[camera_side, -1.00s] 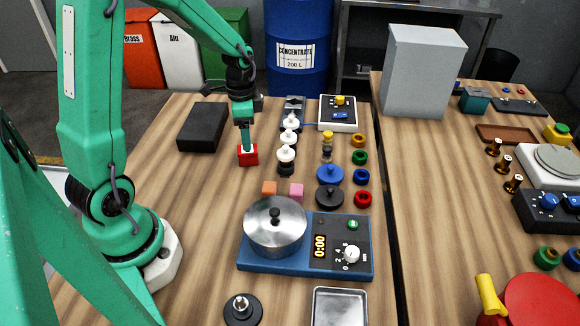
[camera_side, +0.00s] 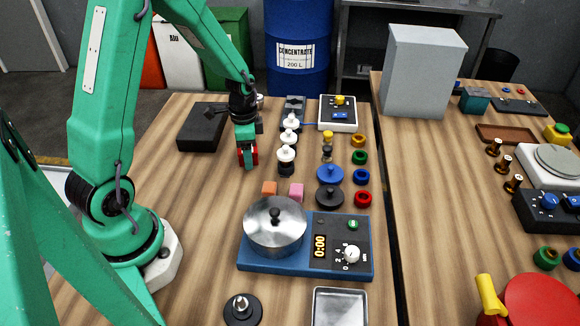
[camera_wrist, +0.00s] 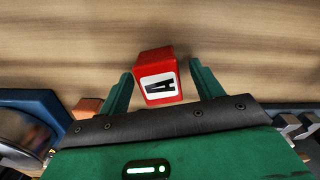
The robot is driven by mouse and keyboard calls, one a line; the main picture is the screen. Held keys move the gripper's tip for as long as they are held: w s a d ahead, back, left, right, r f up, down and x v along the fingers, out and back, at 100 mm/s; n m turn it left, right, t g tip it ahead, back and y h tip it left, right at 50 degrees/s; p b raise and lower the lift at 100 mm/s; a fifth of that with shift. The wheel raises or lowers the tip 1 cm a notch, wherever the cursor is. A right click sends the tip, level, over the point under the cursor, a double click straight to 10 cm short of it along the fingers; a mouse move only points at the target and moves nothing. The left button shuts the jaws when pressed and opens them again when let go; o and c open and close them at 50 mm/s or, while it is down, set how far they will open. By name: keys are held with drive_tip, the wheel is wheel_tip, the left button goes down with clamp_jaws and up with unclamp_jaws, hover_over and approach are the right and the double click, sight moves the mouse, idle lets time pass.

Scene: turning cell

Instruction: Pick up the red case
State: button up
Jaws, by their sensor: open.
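In the side view the case (camera_side: 254,155) stands on the wooden table, mostly hidden behind my gripper (camera_side: 247,160). The gripper is open, pointing down, with its fingers low around the case.
A black box (camera_side: 201,127) lies to the left behind my gripper. White-topped pieces (camera_side: 286,154) stand close to its right. The table to the left is clear.

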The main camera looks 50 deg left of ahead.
drive_tip(key=shift+f, duration=0.3)
drive_tip(key=c, duration=1.2)
drive_tip(key=shift+o, duration=0.2)
drive_tip(key=shift+r, duration=0.1)
drive_tip(key=shift+r, duration=0.8)
drive_tip(key=r, duration=0.1)
drive_tip(key=d+r, duration=0.1)
drive_tip(key=r, duration=0.1)
drive_tip(key=s+d+r, duration=0.2)
drive_tip(key=d+r, duration=0.4)
drive_tip(key=d, duration=0.4)
drive_tip(key=shift+s+d+r, duration=0.15)
drive_tip(key=shift+s+d, duration=0.1)
